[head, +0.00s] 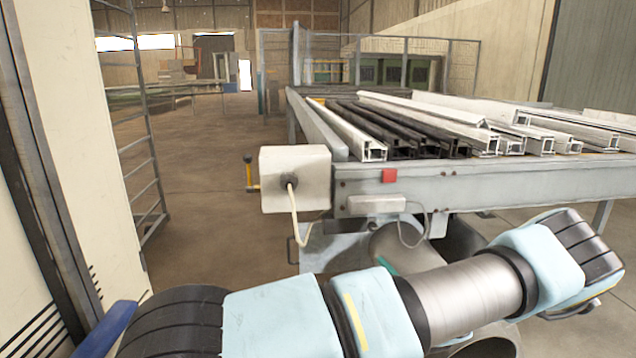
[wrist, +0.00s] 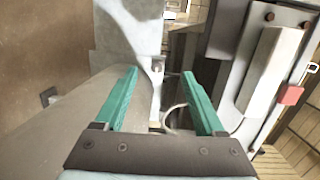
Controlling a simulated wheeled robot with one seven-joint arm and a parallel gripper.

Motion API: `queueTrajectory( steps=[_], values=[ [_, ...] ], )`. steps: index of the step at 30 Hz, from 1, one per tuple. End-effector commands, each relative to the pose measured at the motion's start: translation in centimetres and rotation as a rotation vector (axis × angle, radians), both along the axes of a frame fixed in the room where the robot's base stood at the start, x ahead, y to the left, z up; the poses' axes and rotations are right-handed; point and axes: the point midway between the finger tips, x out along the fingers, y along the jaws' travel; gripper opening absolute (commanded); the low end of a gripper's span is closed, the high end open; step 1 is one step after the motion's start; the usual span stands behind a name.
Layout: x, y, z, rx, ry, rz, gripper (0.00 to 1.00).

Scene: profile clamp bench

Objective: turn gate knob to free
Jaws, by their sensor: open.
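No part is clearly marked as the gate knob. In the head view, a yellow lever with a black ball end (head: 248,159) stands at the left side of a white box (head: 310,165) on the bench's near left corner. A dark round fitting (head: 289,182) with a pale cable is on the box's front. My gripper (wrist: 159,73) is open and empty in the wrist view, teal fingers apart. A small bright round part (wrist: 157,67) shows between the fingertips, too small to identify. In the head view my arm hides most of the gripper.
The bench frame (head: 480,187) carries white and black profiles (head: 350,130). A grey housing (head: 376,204) with a cable hangs below. Open floor lies left of the bench.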

Motion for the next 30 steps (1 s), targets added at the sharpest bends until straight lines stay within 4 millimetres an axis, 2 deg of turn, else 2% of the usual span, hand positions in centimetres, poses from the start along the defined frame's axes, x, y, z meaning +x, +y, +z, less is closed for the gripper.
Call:
queueTrajectory(
  steps=[7,14,17,21,25,30],
  values=[
    [0.1,5.7,1.7,-0.021,0.079,0.208,0.72],
    [-1.6,12.9,3.6,-0.077,0.227,0.482,0.72],
    [-3.5,16.7,4.7,-0.134,0.34,0.636,0.72],
    [-7.4,21.1,6.3,-0.267,0.537,0.839,0.72],
    [-11.2,23.4,8.1,-0.425,0.71,0.961,0.72],
    [-15.3,24.4,11.0,-0.673,0.891,1.022,0.72]
  ],
)
